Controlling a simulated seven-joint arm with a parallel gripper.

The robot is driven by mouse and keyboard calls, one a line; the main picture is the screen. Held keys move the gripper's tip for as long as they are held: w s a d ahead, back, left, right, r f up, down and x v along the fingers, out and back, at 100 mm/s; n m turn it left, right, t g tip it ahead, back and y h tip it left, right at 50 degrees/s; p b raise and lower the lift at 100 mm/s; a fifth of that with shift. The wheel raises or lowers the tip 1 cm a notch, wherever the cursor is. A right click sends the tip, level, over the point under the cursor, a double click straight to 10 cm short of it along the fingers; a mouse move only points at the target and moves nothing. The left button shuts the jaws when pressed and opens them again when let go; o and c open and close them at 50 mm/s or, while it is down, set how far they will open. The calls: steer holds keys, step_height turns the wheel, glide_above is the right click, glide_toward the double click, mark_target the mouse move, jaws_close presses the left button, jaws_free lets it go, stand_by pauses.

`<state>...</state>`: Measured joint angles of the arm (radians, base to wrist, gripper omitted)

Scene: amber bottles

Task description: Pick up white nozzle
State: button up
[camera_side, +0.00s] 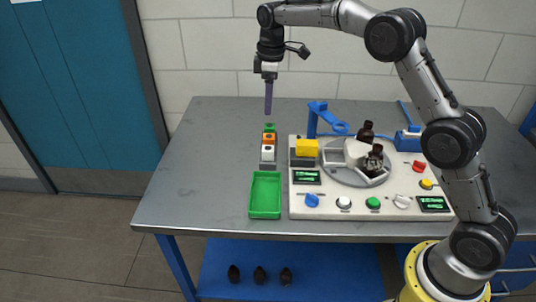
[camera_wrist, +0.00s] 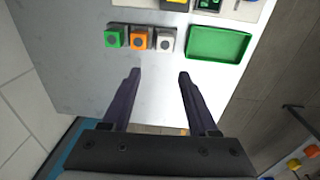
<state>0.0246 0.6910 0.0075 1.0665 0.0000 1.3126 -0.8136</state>
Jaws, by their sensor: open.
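The white nozzle (camera_side: 267,153) is a small white block with a dark round top, nearest the green tray in a short row. It also shows in the wrist view (camera_wrist: 165,40), at the right end of the row. An orange block (camera_side: 268,140) and a green block (camera_side: 269,129) stand beside it. My gripper (camera_side: 268,112) points down, above and behind the row. In the wrist view my gripper (camera_wrist: 159,75) is open, with nothing between its two dark fingers. The row lies beyond the fingertips, apart from them.
An empty green tray (camera_side: 251,211) lies in front of the row. To the right is a white machine panel (camera_side: 327,208) with buttons, a yellow block (camera_side: 306,148), a turntable with dark bottles (camera_side: 366,133) and a blue stand (camera_side: 312,122). The grey table (camera_side: 200,165) is clear on the left.

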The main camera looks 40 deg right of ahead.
glide_above(268, 148)
steer(key=shift+g, duration=0.4)
steer(key=f, duration=1.1)
steer(key=shift+d+f, duration=0.25)
steer(key=shift+a+f, duration=0.2)
steer(key=shift+f, duration=2.8)
jaws_close()
steer(key=shift+r, duration=0.1)
